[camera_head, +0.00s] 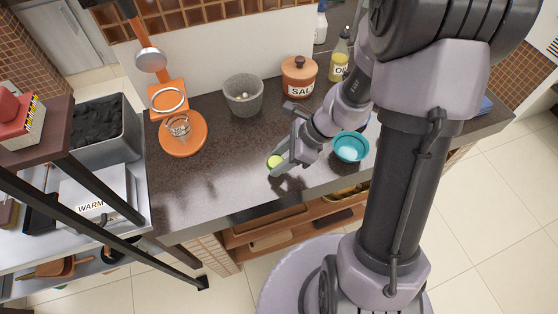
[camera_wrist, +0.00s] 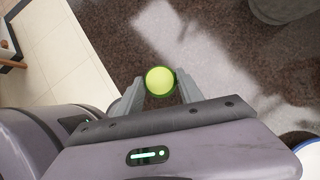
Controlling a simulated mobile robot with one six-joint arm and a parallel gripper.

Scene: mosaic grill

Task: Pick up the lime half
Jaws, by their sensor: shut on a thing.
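The lime half (camera_head: 274,161) is a small round piece with a pale yellow-green cut face. It is between the fingertips of my gripper (camera_head: 278,163), near the front edge of the dark counter (camera_head: 225,185). In the wrist view the lime half (camera_wrist: 160,81) shows its cut face with a green rind, and the two grey fingers of my gripper (camera_wrist: 157,92) are shut on it from both sides. I cannot tell whether the lime half touches the counter or is held just above it.
A teal bowl (camera_head: 351,147) stands right of my gripper. A grey stone mortar (camera_head: 243,96), a SALT pot (camera_head: 299,77) and an oil bottle (camera_head: 340,66) stand behind. An orange juicer stand (camera_head: 183,140) with a glass is at left. The counter's front left is clear.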

